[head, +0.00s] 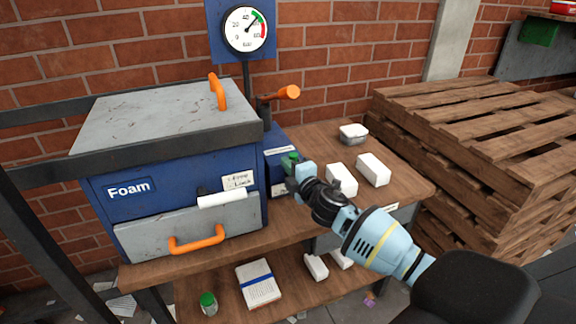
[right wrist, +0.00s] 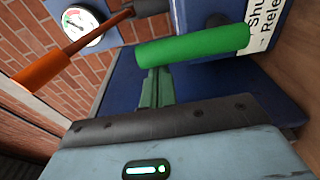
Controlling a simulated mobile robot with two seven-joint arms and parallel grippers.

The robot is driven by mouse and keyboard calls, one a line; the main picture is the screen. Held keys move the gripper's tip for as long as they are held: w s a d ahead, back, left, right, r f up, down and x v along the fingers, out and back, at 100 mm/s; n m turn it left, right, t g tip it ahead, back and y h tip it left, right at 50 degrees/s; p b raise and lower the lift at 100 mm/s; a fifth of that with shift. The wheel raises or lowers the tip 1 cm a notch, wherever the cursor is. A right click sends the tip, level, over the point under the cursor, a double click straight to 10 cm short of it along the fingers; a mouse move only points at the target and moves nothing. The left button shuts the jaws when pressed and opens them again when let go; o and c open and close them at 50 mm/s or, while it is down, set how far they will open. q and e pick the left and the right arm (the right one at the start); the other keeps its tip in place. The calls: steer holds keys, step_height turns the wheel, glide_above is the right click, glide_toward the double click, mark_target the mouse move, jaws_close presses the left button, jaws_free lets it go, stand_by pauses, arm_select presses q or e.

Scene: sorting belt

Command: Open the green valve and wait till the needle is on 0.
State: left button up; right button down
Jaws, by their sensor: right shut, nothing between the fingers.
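The green valve (right wrist: 195,46) has a bar-shaped handle on a blue box beside the foam machine. It runs nearly across the right wrist view, and only a small part shows in the head view, beside my gripper. My right gripper (head: 293,166) is shut and empty at the valve. In the right wrist view its narrow fingertips (right wrist: 154,76) end right at the handle's lower edge; I cannot tell whether they touch. The round gauge (head: 246,29) stands above the machine, its needle pointing up and right, past 40, well away from 0. My left gripper is not in view.
The blue Foam machine (head: 180,178) has a grey lid and orange handles. An orange lever (head: 288,92) sticks out above the valve; it also shows in the wrist view (right wrist: 70,56). White blocks (head: 373,169) lie on the wooden bench (head: 398,190). Pallets (head: 470,130) stand right.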

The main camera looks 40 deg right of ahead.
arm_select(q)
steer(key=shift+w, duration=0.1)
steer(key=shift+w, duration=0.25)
arm_select(e)
steer(key=shift+s+d+m, duration=0.1)
steer(key=shift+d+m, duration=0.15)
steer(key=shift+m, duration=0.05)
